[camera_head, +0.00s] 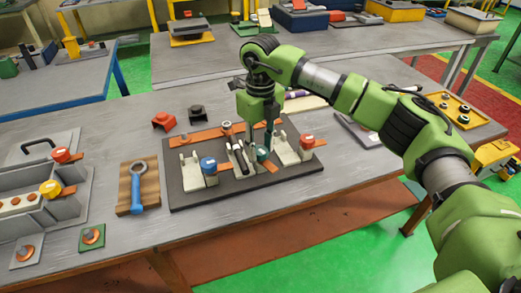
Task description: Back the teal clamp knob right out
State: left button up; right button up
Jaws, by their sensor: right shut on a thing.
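The teal clamp knob (262,154) stands on the dark fixture plate (190,201), between the blue knob (208,166) and a red-orange knob (307,141). My right gripper (267,146) points down from above, its fingertips at the teal knob and shut on it. The fingers and their shadow partly hide the knob, so how far it is turned out cannot be told. My left gripper is outside this view.
A ring-ended tool with a blue handle (136,195) lies on a wooden block to the left. A grey tray with red and yellow knobs (85,172) stands at far left. A yellow tray (451,108) with parts is at right. Bare table lies in front of the plate.

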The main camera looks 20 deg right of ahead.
jog(key=n, duration=0.2)
jog(key=n+b, duration=0.1)
jog(key=n, duration=0.1)
jog(key=n+b, duration=0.1)
jog(key=n, duration=0.1)
jog(key=shift+s+f+n, duration=0.2)
jog(key=shift+f+n, duration=0.1)
jog(key=shift+f, duration=0.05)
jog(key=n, duration=0.3)
jog(key=shift+n+b, duration=0.45)
jog(key=shift+n, duration=1.35)
jog(key=o, duration=1.1)
jog(key=shift+c, duration=0.2)
jog(key=shift+w+r, duration=0.1)
jog(key=shift+w, duration=0.05)
